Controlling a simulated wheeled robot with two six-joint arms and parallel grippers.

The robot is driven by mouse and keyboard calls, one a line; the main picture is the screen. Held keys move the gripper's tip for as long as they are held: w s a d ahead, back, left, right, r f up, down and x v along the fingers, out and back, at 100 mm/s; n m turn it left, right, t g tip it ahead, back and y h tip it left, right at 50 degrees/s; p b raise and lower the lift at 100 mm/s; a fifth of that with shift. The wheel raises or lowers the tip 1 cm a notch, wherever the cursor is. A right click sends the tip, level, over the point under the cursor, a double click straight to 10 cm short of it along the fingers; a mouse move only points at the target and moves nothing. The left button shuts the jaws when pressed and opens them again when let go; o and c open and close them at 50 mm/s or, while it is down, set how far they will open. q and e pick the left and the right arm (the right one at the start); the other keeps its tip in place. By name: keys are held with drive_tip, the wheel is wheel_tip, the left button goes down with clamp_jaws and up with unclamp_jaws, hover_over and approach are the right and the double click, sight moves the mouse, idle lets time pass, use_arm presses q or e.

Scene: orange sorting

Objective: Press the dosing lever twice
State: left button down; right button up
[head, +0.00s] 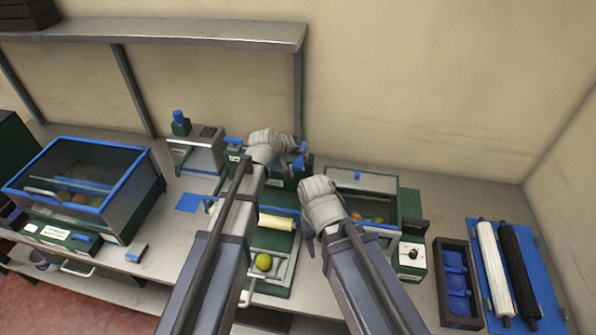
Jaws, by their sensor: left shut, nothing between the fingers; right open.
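My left gripper (289,154) is over a green-and-grey unit (238,161) at the back of the bench. It is shut and empty. A blue part (300,162) shows right beside its tip, and another blue part (233,142) shows on the unit's left side. I cannot tell which blue part is the dosing lever, or whether the gripper touches it. My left wrist and forearm hide much of the unit. My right gripper (318,205) is open and empty, lower and to the right, in front of a glass-topped bin; its fingers are mostly hidden.
The bin (362,183) holds fruit. Rollers on a blue mat (549,281) lie right. A shelf (200,32) hangs above.

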sight(298, 165)
use_arm(q)
drive_tip(key=shift+f+b, duration=0.6)
drive_tip(key=shift+f, duration=0.45)
use_arm(e)
drive_tip(key=shift+f, duration=1.1)
use_arm(q)
drive_tip(key=shift+f+b, duration=0.4)
use_arm(e)
drive_tip(key=shift+f, duration=0.4)
use_arm(q)
drive_tip(key=shift+f+b, duration=1.4)
use_arm(e)
drive_tip(key=shift+f, duration=1.4)
use_arm(q)
drive_tip(key=shift+r, duration=0.1)
use_arm(e)
drive_tip(key=shift+r, duration=0.1)
use_arm(q)
drive_tip(key=shift+r+p, duration=1.75)
drive_tip(key=shift+p, duration=0.1)
use_arm(e)
drive_tip(key=shift+r, duration=1.75)
use_arm(q)
drive_tip(key=shift+r, duration=0.1)
use_arm(e)
drive_tip(key=shift+r, duration=0.1)
